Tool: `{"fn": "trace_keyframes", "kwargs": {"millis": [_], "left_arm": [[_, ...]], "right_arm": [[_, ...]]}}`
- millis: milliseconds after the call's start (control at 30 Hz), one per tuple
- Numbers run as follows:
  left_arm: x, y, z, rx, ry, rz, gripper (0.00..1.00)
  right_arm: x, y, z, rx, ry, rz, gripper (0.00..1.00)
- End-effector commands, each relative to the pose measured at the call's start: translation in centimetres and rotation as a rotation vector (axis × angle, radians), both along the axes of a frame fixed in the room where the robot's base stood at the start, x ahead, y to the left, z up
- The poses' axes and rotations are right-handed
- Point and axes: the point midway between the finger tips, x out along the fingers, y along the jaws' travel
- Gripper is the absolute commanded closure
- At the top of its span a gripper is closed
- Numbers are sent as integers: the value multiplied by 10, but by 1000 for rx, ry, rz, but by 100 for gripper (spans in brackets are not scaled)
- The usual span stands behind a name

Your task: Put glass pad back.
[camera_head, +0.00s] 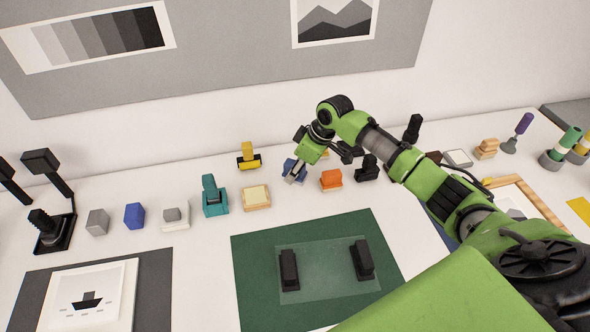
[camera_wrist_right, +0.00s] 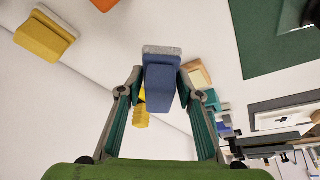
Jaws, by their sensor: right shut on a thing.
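A blue pad with a grey speckled face (camera_wrist_right: 161,75) is between the fingers of my right gripper (camera_wrist_right: 160,82), which is shut on it. In the head view the right gripper (camera_head: 294,172) is over the row of small items at the back of the table, and the blue pad (camera_head: 289,166) is partly hidden by the fingers. I cannot tell whether the pad touches the table. A clear glass plate (camera_head: 325,273) with two black blocks on it lies on a green mat (camera_head: 246,302). My left gripper is not in view.
Near the held pad stand a yellow block (camera_head: 249,157), a cream-topped wooden block (camera_head: 256,198), an orange block (camera_head: 331,180) and a black block (camera_head: 368,168). A teal tool (camera_head: 214,198) stands further left. My right arm covers much of the right side.

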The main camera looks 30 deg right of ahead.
Motion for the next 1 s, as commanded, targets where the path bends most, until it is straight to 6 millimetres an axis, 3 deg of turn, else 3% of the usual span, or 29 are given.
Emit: {"fn": "trace_keyframes", "kwargs": {"millis": [167, 700, 1000], "left_arm": [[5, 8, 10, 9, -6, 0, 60], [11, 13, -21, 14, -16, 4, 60], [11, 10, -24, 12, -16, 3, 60]], "right_arm": [[0, 0, 3, 2, -1, -2, 84], [0, 1, -51, 3, -1, -1, 84], [0, 0, -58, 2, -1, -1, 84]]}}
